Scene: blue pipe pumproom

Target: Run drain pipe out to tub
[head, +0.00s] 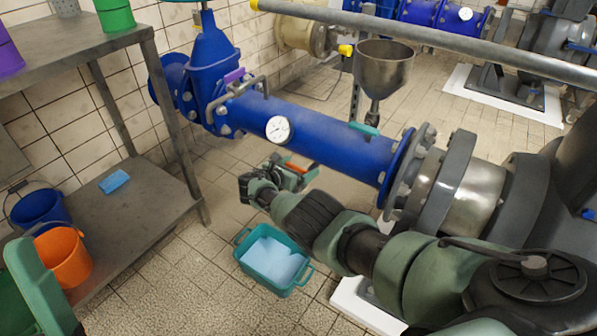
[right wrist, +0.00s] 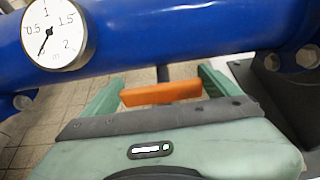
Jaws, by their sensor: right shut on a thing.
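My right gripper (head: 297,172) is beneath the long blue pipe (head: 320,135). It is shut on an orange bar-shaped handle (right wrist: 160,93), which lies between its green fingers in the right wrist view. A short dark rod (right wrist: 163,74) shows just behind the handle; how they join is hidden. I cannot make out the rest of the drain pipe. The teal tub (head: 241,257) stands on the floor, below and left of my right forearm, with pale blue liquid inside. My left gripper is not in view.
A round gauge (head: 277,130) sits on the blue pipe close to my right gripper. A steel funnel (head: 384,68) stands behind the pipe. A metal shelf (head: 128,222) with an orange bucket (head: 64,258) is at left. Tiled floor is clear around the tub.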

